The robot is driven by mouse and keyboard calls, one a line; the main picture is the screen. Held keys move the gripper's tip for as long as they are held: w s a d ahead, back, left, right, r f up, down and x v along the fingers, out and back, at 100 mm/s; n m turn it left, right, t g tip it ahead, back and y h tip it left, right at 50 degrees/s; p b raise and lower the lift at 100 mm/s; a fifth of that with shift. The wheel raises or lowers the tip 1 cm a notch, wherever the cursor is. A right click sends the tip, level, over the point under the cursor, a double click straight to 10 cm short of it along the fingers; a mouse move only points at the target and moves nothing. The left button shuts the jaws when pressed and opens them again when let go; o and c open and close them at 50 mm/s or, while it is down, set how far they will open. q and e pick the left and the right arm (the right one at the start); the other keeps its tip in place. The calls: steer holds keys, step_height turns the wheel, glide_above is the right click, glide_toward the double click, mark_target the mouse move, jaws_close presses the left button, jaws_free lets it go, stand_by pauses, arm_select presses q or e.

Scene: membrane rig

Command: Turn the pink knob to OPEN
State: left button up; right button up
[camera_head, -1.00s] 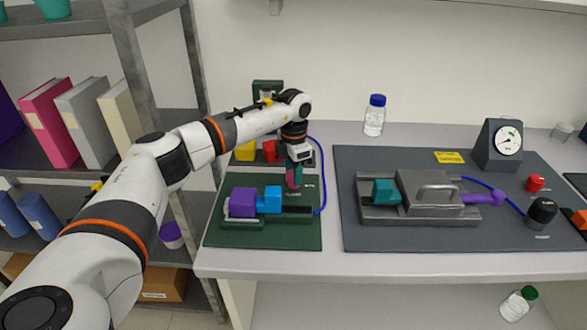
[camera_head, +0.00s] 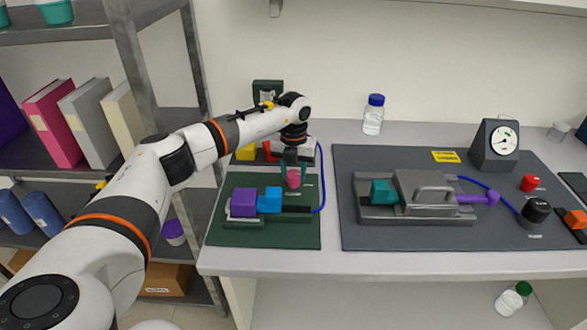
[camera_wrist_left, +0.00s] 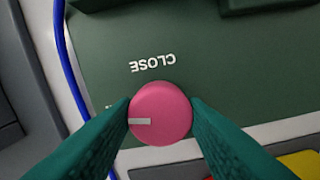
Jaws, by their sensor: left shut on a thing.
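The pink knob (camera_head: 293,179) stands at the back right of the green mat (camera_head: 233,185) on the left. My left gripper (camera_head: 293,172) points down at it, with one teal finger on each side. In the left wrist view the fingers are shut on the pink knob (camera_wrist_left: 165,108). The knob's pale pointer line (camera_wrist_left: 140,122) points to the left of that picture. A white CLOSE label (camera_wrist_left: 152,64) lies upside down above the knob there. A second label by the left finger is mostly hidden. My right gripper is not in view.
A purple block (camera_head: 243,203) and a blue block (camera_head: 269,200) sit on a fixture left of the knob. A blue tube (camera_head: 322,180) runs close by on the right. The grey mat (camera_head: 410,240) holds another rig and a gauge (camera_head: 496,146).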

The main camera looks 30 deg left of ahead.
mark_target(293, 173)
arm_select(q)
steer(key=shift+r+n, duration=0.15)
steer(key=shift+n, duration=0.95)
steer(key=shift+w+p, duration=0.1)
steer(key=shift+p, duration=0.2)
steer(key=o, duration=1)
step_height(293, 173, up, 12)
steer(key=b, duration=0.2)
steer(key=shift+b, duration=0.35)
